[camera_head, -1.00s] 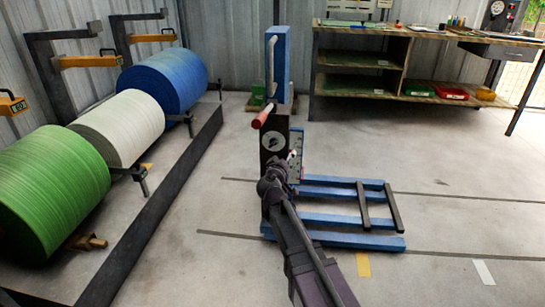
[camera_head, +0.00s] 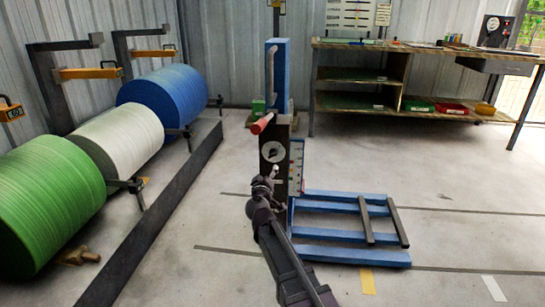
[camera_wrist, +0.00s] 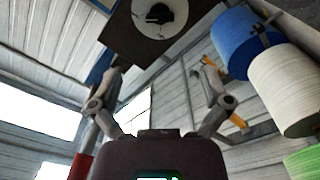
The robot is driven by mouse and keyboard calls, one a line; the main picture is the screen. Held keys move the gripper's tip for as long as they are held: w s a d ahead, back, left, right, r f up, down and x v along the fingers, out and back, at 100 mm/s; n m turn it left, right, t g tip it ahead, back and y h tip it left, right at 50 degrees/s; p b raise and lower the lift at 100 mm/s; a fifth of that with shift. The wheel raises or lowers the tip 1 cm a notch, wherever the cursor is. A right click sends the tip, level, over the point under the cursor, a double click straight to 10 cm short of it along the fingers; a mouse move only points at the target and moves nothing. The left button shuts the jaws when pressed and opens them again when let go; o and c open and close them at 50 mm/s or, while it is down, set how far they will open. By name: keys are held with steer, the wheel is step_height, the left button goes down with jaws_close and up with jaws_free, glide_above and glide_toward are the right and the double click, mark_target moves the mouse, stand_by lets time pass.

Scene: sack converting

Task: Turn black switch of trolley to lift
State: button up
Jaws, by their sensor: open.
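The trolley (camera_head: 281,75) stands upright in the middle of the head view, with a blue mast and a dark control box (camera_head: 275,133). The black switch (camera_head: 273,152) sits on a round white dial on that box. In the wrist view the black switch (camera_wrist: 159,13) and its white dial show at the top edge, ahead of my gripper. My gripper (camera_wrist: 161,62) is open and empty, its two fingers spread apart below the dial. In the head view my gripper (camera_head: 271,176) is just below the dial, apparently not touching the switch.
Blue forks (camera_head: 340,235) lie low to the right. Green, white and blue rolls (camera_head: 120,136) rest on a rack with a dark rail (camera_head: 165,215) at left. A workbench (camera_head: 420,48) stands behind. The floor at right is clear.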

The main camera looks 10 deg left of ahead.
mark_target(273, 155)
steer(key=w, duration=1.3)
steer(key=shift+w+d, duration=0.25)
steer(key=c, duration=1.2)
